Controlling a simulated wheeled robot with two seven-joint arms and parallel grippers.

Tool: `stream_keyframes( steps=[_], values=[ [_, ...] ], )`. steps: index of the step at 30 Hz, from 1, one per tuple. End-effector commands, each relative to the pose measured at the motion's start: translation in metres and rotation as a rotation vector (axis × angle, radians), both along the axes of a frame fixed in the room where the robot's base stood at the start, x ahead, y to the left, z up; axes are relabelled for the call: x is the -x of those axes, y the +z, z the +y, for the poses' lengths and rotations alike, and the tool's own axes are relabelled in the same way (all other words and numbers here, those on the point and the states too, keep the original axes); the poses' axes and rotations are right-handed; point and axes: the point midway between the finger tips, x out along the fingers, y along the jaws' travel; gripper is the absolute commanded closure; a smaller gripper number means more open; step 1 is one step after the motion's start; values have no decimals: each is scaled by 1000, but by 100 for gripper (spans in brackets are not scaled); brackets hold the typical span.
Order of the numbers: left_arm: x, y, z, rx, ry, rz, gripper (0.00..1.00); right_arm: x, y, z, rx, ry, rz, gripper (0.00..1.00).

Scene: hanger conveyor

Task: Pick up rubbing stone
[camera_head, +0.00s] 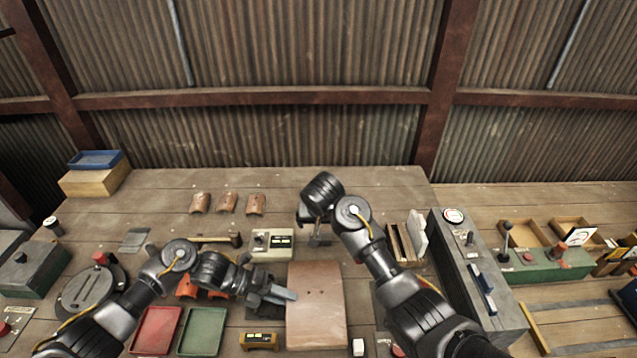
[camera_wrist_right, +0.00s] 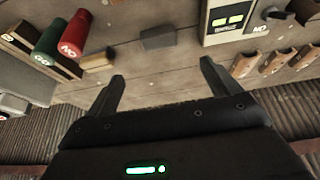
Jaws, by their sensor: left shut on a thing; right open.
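A dark grey rectangular block, which looks like the rubbing stone (camera_wrist_right: 158,38), lies on the wooden bench. In the right wrist view it is beyond the gap between my right gripper's fingers (camera_wrist_right: 160,85), apart from them. My right gripper (camera_head: 312,220) is open and empty above the bench. In the head view, the grey block (camera_head: 320,241) shows just below it, partly hidden. My left gripper (camera_head: 262,287) is low over the front of the bench, shut on a pale grey-blue bar (camera_head: 284,293), beside a copper-coloured sheet (camera_head: 316,310).
A meter box (camera_head: 272,243) stands left of the block. Three curved clay pieces (camera_head: 228,203) lie behind. Red (camera_head: 156,330) and green (camera_head: 203,331) trays lie at the front. A grey machine (camera_head: 470,270) is at right.

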Motion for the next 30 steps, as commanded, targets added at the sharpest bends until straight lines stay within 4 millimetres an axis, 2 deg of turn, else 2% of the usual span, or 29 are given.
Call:
stream_keyframes(
  steps=[11, 21, 30],
  values=[
    [3, -3, -2, -3, -3, 7, 100, -4, -2, 4, 1, 0, 25, 11],
    [3, -3, -2, -3, -3, 8, 100, -24, -51, 4, 1, 0, 25, 11],
    [3, -3, -2, -3, -3, 8, 100, -28, -62, 4, -1, 0, 23, 11]
  ],
)
